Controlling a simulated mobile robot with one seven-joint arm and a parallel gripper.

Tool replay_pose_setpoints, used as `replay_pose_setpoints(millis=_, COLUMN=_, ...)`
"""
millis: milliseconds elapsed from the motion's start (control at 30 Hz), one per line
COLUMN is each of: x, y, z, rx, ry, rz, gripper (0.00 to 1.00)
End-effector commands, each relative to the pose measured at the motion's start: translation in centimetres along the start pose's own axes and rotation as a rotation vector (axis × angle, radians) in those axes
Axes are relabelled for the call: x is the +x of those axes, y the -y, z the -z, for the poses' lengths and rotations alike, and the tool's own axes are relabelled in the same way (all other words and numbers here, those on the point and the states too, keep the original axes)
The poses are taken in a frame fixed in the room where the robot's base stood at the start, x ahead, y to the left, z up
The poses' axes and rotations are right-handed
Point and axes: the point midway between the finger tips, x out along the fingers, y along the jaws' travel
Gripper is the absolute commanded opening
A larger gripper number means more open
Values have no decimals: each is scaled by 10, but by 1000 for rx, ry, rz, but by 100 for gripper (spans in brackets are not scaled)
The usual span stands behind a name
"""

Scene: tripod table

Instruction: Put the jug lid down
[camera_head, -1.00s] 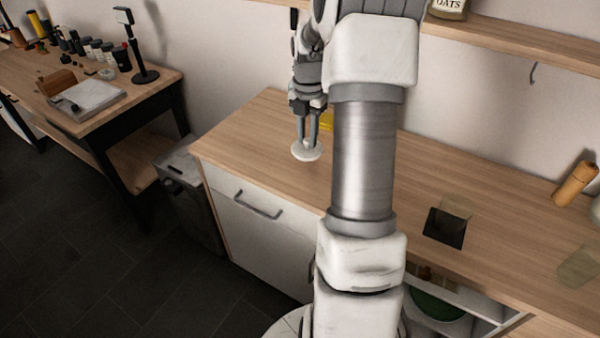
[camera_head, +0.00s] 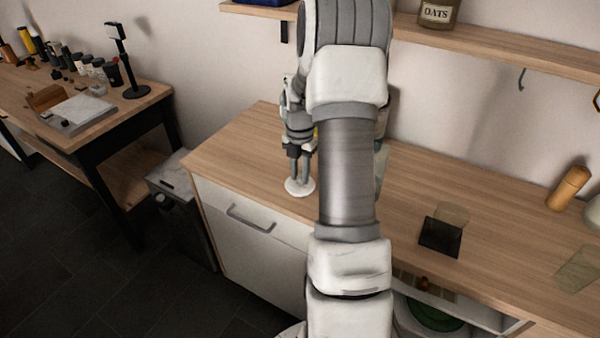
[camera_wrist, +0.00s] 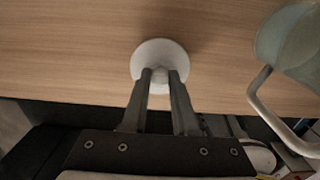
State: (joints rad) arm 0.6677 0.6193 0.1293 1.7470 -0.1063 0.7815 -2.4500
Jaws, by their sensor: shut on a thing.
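The jug lid (camera_head: 300,187) is a white disc. My gripper (camera_head: 300,178) points down and is shut on the lid's middle, near the front edge of the wooden counter. In the wrist view the lid (camera_wrist: 158,50) lies between and beyond my fingertips (camera_wrist: 160,74), over the wood near the edge. I cannot tell whether its underside touches the counter. A pale greenish jug (camera_wrist: 290,42) with a handle shows at the right of the wrist view. In the head view my arm mostly hides it.
The counter (camera_head: 240,150) is bare to the left of the lid. A dark square object (camera_head: 441,236) and a wooden cylinder (camera_head: 568,188) stand to the right. A shelf with an oats jar (camera_head: 437,12) runs above. A grey bin (camera_head: 185,195) stands left of the counter.

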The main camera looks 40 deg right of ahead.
Motion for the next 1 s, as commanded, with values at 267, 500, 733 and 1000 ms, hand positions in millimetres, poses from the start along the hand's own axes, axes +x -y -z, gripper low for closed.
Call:
replay_pose_setpoints(millis=267, x=1, y=0, z=0, rx=0, ry=-1, rz=0, gripper=57)
replay_pose_setpoints(millis=500, x=-2, y=0, z=0, rx=0, ry=0, rz=0, gripper=57)
replay_pose_setpoints(millis=733, x=-35, y=-1, z=-1, rx=0, ry=4, rz=-3, gripper=57)
replay_pose_setpoints(millis=1000, x=-92, y=0, z=-1, rx=0, ry=2, rz=-1, gripper=57)
